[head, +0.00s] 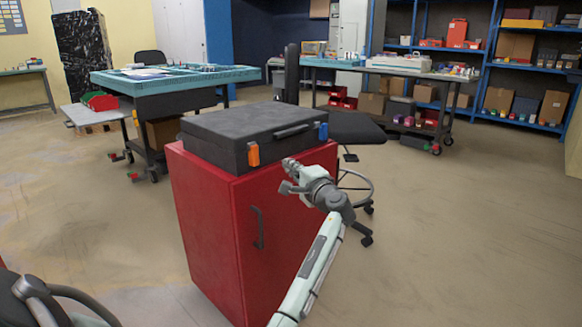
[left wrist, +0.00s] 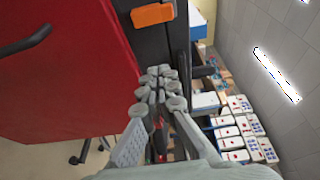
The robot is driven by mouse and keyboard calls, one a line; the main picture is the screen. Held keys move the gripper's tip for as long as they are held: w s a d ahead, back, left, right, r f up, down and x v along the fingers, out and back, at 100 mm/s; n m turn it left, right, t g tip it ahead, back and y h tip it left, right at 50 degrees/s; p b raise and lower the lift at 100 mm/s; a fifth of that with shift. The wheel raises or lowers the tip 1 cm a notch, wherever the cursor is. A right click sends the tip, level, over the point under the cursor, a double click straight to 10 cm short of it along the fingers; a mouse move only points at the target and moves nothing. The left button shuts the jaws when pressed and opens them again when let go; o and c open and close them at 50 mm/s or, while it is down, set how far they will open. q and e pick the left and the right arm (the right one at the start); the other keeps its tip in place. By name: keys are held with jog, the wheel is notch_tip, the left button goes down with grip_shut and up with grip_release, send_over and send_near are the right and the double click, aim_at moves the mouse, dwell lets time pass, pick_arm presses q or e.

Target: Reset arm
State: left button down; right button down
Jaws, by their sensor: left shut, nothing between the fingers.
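My left gripper (head: 288,176) is in front of the case, over the cabinet's front edge and to the right of the orange latch. In the left wrist view its fingers (left wrist: 158,82) are together with nothing between them. A closed dark case (head: 235,125) lies on a red cabinet (head: 210,220). It has an orange latch (head: 253,154), a blue latch (head: 323,131) and a dark handle between them. The orange latch also shows in the left wrist view (left wrist: 153,14), apart from the fingers. My right gripper is not in view.
The cabinet door has a dark handle (head: 258,228). A black chair (head: 355,128) stands just behind the cabinet. A workbench (head: 170,80) is at back left, another table (head: 385,68) and blue shelves (head: 530,65) at back right. The floor on the right (head: 470,230) is clear.

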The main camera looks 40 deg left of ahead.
pick_arm(q)
jog(key=shift+f, duration=0.1)
dwell(0.4)
